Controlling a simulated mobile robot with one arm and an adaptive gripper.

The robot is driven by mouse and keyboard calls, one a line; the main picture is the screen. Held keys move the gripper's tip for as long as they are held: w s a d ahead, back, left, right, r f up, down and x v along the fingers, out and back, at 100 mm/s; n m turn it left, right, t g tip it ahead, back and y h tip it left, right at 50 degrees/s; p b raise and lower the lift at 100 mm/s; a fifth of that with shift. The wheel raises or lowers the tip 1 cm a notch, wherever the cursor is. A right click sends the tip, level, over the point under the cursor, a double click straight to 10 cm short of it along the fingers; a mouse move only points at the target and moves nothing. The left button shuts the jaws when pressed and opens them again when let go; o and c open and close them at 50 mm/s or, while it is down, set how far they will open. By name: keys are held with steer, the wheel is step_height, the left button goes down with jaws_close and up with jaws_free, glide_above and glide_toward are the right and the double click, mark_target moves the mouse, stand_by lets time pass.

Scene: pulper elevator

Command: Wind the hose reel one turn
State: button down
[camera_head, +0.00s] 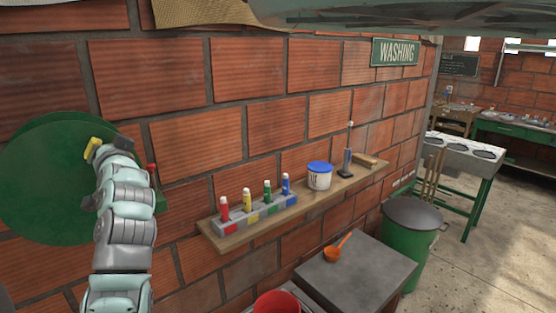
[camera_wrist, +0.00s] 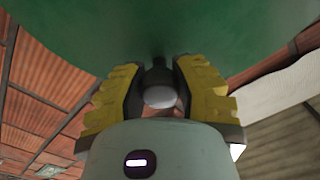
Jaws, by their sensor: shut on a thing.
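The hose reel is a large green disc (camera_head: 35,175) on the brick wall at the left in the head view. Its green face (camera_wrist: 160,25) fills the top of the wrist view. My gripper (camera_head: 106,148), with yellow finger pads, is in front of the disc's right part. In the wrist view my gripper (camera_wrist: 158,88) is shut on a dark handle with a pale round end (camera_wrist: 158,95), which stands out from the green face. My arm hides part of the disc and the handle in the head view.
A small red part (camera_head: 152,171) shows just right of my wrist. A wooden shelf (camera_head: 305,216) on the wall holds coloured bottles and a white tub (camera_head: 319,176). Below are a grey-topped table (camera_head: 350,278), a red bucket (camera_head: 277,302) and a green bin (camera_head: 410,240).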

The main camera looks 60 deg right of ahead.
steer(key=s+d+f+m+b, duration=0.1)
steer(key=d+f+m+b, duration=0.2)
steer(key=f+m+b, duration=0.2)
steer(key=shift+f+m, duration=1.35)
steer(key=shift+m, duration=0.35)
steer(key=shift+d, duration=0.1)
steer(key=c, duration=0.6)
jaws_free()
steer(key=shift+c, duration=0.2)
steer(key=v, duration=1.2)
